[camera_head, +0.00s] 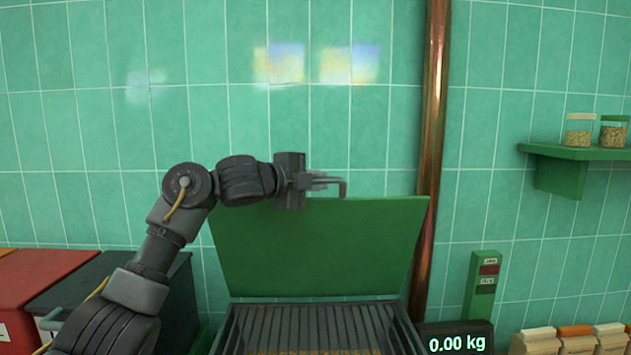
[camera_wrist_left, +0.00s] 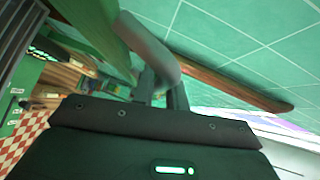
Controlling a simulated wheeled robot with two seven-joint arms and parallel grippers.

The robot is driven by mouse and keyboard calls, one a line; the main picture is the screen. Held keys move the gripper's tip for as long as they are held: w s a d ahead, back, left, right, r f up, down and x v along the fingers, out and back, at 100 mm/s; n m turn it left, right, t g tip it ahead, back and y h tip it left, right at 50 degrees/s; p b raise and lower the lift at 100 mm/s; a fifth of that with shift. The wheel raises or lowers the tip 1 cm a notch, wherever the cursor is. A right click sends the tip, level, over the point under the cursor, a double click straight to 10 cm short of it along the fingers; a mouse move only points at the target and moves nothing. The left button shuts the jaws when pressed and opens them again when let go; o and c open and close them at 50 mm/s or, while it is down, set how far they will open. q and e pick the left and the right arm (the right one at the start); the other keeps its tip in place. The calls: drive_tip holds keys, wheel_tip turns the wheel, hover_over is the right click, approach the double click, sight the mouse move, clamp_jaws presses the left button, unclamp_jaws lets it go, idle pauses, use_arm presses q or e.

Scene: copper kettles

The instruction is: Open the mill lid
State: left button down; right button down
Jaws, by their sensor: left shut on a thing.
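The green mill lid (camera_head: 320,250) stands raised, nearly upright, behind the open mill (camera_head: 225,335) in the head view. Its inside is a ribbed dark hopper, with some tan material at the bottom. A grey bar handle (camera_head: 343,188) is at the lid's top edge. My left gripper (camera_head: 322,182) is shut on this handle, with its arm reaching in from the left. In the left wrist view the grey handle (camera_wrist_left: 150,45) runs to my left gripper's dark fingers (camera_wrist_left: 160,88), and the green lid (camera_wrist_left: 90,22) is behind it. My right gripper is not in view.
A copper pipe (camera_head: 432,130) runs up the tiled wall right of the lid. A weight display (camera_head: 458,342) and a green control post (camera_head: 483,290) stand at the right. A shelf (camera_head: 575,152) holds jars. Dark and red bins (camera_head: 40,285) stand at the left.

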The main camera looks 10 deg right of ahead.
use_arm(q)
drive_tip(key=shift+f, duration=0.15)
drive_tip(key=c, duration=1.5)
unclamp_jaws()
drive_tip(key=shift+o, duration=0.5)
drive_tip(key=shift+w, duration=0.1)
drive_tip(key=shift+s+a+b, duration=0.25)
drive_tip(key=shift+b, duration=0.1)
drive_tip(key=b+v, duration=0.5)
drive_tip(key=v, duration=0.5)
